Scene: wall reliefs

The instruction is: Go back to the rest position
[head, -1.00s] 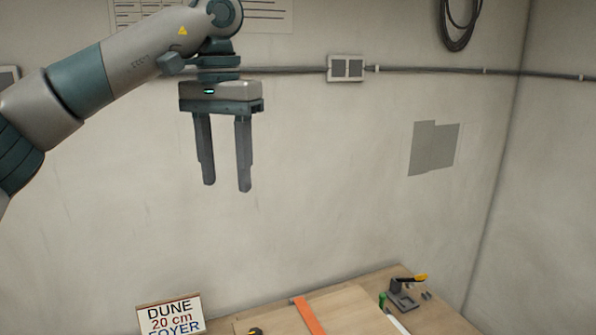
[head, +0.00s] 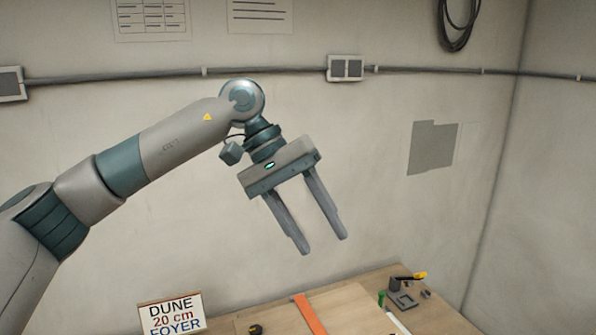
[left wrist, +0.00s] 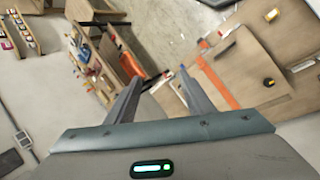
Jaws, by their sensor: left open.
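My left gripper (head: 323,246) is open and empty in the head view. It hangs in front of the wall, above the workbench (head: 373,277), with its fingers pointing down and slightly right. In the left wrist view its two fingers (left wrist: 155,80) stand apart with nothing between them. My right gripper is not in view.
On the bench are an orange strip (head: 310,315), a black clamp-like tool with a yellow handle (head: 405,288), and a sign reading "DUNE 20 cm FOYER" (head: 172,315). A wall outlet (head: 346,68) sits on a conduit. Air around the gripper is clear.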

